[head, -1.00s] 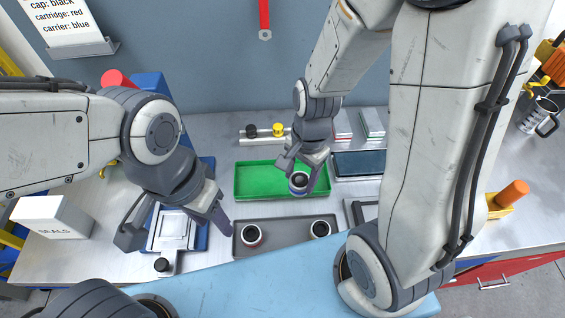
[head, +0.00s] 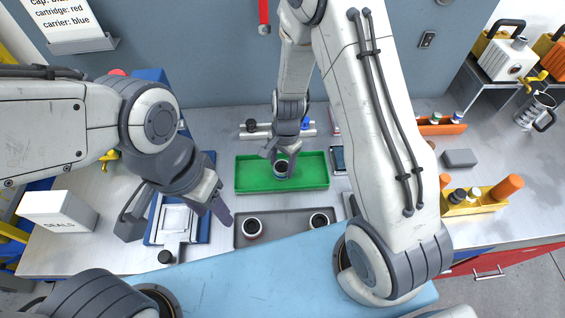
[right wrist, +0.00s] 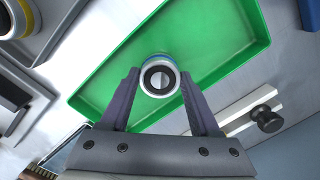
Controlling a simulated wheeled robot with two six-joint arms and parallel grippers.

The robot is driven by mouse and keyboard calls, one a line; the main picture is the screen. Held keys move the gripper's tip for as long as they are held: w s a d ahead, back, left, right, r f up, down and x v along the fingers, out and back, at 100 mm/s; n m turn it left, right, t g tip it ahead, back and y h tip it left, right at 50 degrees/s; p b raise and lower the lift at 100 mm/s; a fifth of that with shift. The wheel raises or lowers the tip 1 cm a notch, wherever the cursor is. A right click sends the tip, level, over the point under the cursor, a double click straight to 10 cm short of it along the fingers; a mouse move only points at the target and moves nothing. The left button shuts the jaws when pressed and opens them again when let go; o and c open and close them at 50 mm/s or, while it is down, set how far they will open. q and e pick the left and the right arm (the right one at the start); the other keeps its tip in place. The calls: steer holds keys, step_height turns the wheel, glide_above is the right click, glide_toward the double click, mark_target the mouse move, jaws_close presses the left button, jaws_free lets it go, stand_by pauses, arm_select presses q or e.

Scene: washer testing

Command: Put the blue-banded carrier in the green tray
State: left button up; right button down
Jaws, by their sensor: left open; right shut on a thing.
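The blue-banded carrier (head: 281,171), a short white cylinder with a dark round opening, is over the middle of the green tray (head: 312,172). My right gripper (head: 279,160) is shut on it. In the right wrist view, the carrier (right wrist: 160,76) sits upright between the two fingers, with the green tray floor (right wrist: 222,45) around it. I cannot tell whether its base touches the floor. My left gripper (head: 176,220) is open and empty over the blue fixture at the left.
A grey tray (head: 285,232) in front of the green one holds a red-banded carrier (head: 252,228) and another carrier (head: 319,220). A white box (head: 58,210) stands at the left. A yellow rack (head: 478,202) with an orange-handled tool is at the right.

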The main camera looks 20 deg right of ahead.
mark_target(284, 165)
steer(key=shift+f, duration=0.1)
steer(key=shift+c, duration=0.6)
jaws_free()
step_height(284, 165, up, 11)
steer(key=s+a+r+n, duration=0.4)
steer(key=s+r+n, duration=0.1)
steer(key=s+n, duration=0.4)
steer(key=s+a+r+n, duration=0.3)
steer(key=s+r+n, duration=0.2)
steer(key=s+n, duration=0.4)
steer(key=shift+s+a+r+n, duration=0.4)
steer(key=shift+s, duration=0.55)
